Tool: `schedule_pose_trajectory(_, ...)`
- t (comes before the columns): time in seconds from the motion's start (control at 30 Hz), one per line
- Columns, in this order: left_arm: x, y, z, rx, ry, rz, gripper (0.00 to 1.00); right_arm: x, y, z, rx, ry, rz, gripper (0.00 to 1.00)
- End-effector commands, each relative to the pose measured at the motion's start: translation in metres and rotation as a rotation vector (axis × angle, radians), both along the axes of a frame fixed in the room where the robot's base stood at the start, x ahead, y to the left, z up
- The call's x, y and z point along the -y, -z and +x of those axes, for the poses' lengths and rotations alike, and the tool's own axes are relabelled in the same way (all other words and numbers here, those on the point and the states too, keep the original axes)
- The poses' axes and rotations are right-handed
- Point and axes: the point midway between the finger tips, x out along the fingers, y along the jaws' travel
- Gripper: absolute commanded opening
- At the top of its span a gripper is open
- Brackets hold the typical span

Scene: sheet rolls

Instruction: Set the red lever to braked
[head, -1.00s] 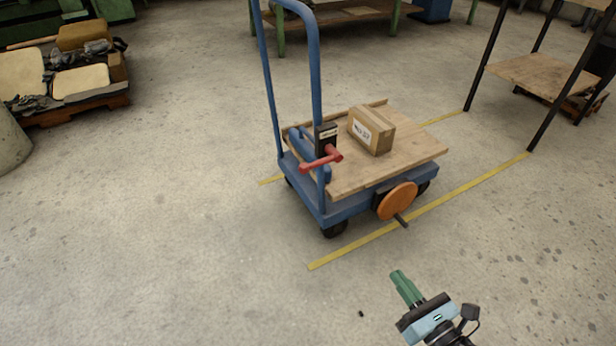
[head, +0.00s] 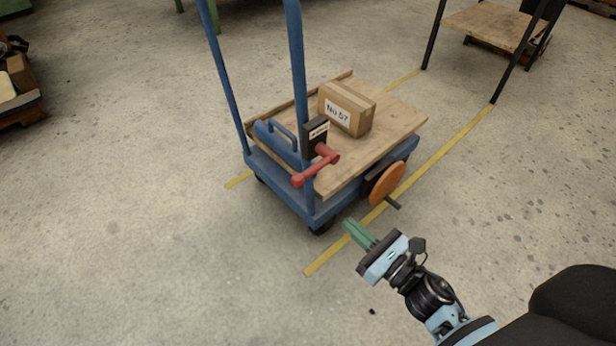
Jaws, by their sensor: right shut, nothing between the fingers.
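The red lever (head: 315,167) is mounted on a black block (head: 316,137) with a small label, at the handle end of the blue cart (head: 275,183). Its arm slants down to the left from its hub. The label is too small to read. My right gripper (head: 348,227) is shut and empty, its green fingers pointing up and left. It is in front of the cart, below and to the right of the lever and apart from it. My left gripper is not in view.
A cardboard box (head: 347,108) and a blue toolbox (head: 277,141) sit on the cart's wooden deck. An orange disc with a handle (head: 387,183) sticks out from the cart's near side. Yellow floor lines (head: 445,152) flank the cart.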

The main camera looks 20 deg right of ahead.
Motion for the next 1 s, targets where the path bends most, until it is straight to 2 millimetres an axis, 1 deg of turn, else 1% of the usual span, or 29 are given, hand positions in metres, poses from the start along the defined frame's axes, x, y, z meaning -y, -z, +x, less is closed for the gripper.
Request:
schedule_pose_trajectory(0.37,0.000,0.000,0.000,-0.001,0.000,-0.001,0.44,0.000,0.000,0.000,0.001,0.000,-0.001,0.00)
schedule_pose_trajectory(0.53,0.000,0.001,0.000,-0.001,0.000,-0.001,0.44,-0.003,0.000,0.010,0.001,0.000,-0.001,0.00)
schedule_pose_trajectory(0.67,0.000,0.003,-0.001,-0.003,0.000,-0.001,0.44,-0.009,-0.002,0.028,0.004,-0.001,-0.002,0.00)
schedule_pose_trajectory(1.0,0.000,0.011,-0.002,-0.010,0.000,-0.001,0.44,-0.031,-0.004,0.088,0.001,0.000,-0.001,0.00)
